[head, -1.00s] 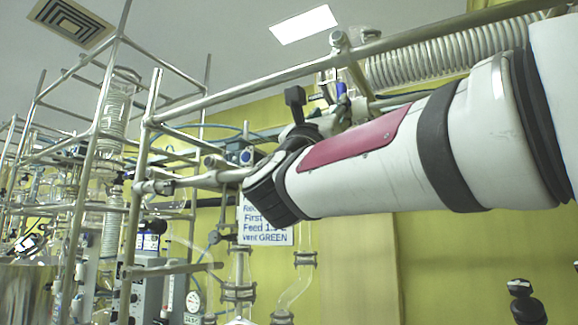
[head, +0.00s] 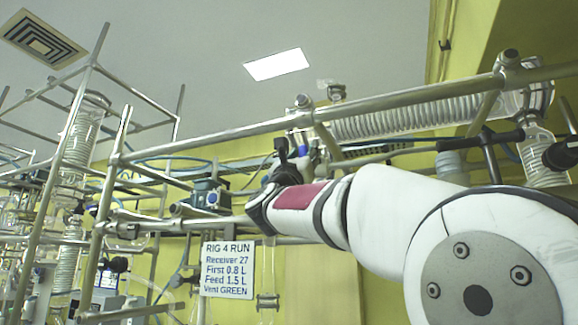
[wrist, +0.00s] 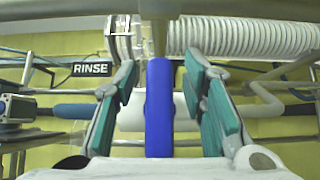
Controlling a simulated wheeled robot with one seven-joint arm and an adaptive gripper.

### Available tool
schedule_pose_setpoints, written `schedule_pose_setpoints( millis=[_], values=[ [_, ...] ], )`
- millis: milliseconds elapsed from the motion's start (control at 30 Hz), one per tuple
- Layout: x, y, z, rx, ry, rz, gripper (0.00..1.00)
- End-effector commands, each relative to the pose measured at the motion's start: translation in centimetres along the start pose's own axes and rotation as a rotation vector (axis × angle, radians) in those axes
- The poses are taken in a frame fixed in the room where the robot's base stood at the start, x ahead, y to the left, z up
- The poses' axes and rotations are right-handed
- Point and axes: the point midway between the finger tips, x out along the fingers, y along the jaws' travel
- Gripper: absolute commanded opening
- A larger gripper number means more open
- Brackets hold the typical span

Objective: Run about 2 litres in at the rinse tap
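A blue bar-shaped handle (wrist: 159,110) stands upright in the middle of the wrist view. A black RINSE label (wrist: 91,70) hangs to its left. My gripper (wrist: 160,66) is open, with one teal-padded finger on each side of the blue handle and a visible gap on both sides. In the head view my gripper (head: 291,158) is at the glass and pipe frame, mostly hidden by my arm. Whether the tap is open and any liquid level cannot be seen.
A white sign (head: 228,270) reads "RIG 4 RUN, Receiver 27, First 0.8 L, Feed 1.5 L, Vent GREEN". A metal rail (head: 400,105) runs above my arm. A horizontal glass coil condenser (head: 420,114) lies behind it. Metal tube framework with glassware fills the left.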

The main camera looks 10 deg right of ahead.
Motion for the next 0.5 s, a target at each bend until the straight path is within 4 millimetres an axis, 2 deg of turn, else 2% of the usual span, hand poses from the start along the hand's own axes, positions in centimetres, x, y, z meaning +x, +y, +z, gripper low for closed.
schedule_pose_setpoints(
  millis=[233,400,500],
  values=[
    [0.03,0.02,-0.05,0.000,0.000,0.000,0.36],
    [0.01,0.04,-0.03,0.000,0.000,0.001,0.00],
    [0.00,0.06,-0.02,0.001,0.001,0.001,0.00]
  ],
)
